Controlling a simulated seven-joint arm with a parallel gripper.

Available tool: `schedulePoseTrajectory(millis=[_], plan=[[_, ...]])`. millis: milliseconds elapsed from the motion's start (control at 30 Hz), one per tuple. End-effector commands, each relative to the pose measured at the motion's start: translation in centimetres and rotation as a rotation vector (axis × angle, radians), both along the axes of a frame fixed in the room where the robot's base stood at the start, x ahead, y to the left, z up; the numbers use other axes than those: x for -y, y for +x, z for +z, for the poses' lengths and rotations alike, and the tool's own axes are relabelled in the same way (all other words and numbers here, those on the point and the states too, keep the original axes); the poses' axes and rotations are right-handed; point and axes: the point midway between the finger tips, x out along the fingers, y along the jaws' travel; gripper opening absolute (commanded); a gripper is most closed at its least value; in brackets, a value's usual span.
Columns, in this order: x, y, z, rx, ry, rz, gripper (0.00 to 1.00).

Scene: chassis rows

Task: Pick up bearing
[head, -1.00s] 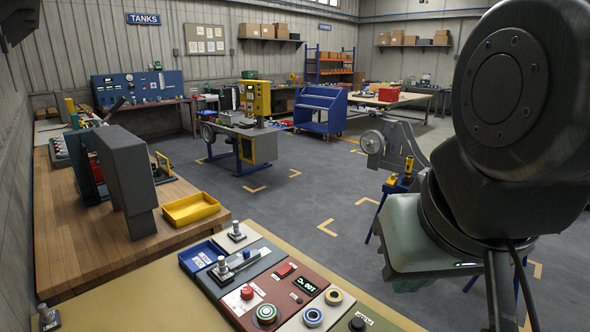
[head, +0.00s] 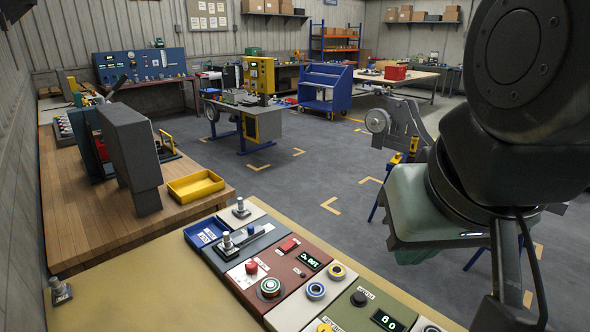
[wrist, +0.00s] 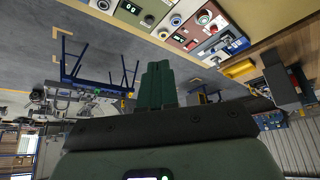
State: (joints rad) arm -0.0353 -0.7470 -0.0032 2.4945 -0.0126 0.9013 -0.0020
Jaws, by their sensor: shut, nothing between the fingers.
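Several ring-shaped parts sit on a row of coloured panels in the head view. One metallic ring with a teal-green band (head: 270,287) lies on the dark red panel and looks like the bearing. A blue ring (head: 315,290) and a yellow ring (head: 336,271) sit on the white panel beside it; I cannot tell if these are bearings too. In the wrist view my gripper (wrist: 158,68) has its green fingers together, with nothing held. It is apart from the panels, whose likely bearing (wrist: 203,17) shows near the top edge. My fingers are out of the head view.
Near the rings are a red button (head: 251,266), a small display (head: 309,260), an upright metal post (head: 226,244) and a blue tray (head: 206,232). A yellow bin (head: 196,186) and a grey machine (head: 129,157) stand on the wooden bench. The tan bench top at front left is mostly clear.

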Motion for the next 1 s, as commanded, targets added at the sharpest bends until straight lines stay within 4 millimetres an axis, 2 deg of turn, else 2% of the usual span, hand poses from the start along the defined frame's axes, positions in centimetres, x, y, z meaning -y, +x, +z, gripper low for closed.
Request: schedulePoseTrajectory(millis=[267,367,833,1000], plan=[[0.00,0.00,0.00,0.000,0.000,0.000,0.00],[0.00,0.00,0.00,0.000,0.000,0.000,0.12],[0.00,0.00,0.00,0.000,0.000,0.000,0.84],[0.00,0.00,0.00,0.000,0.000,0.000,0.84]])
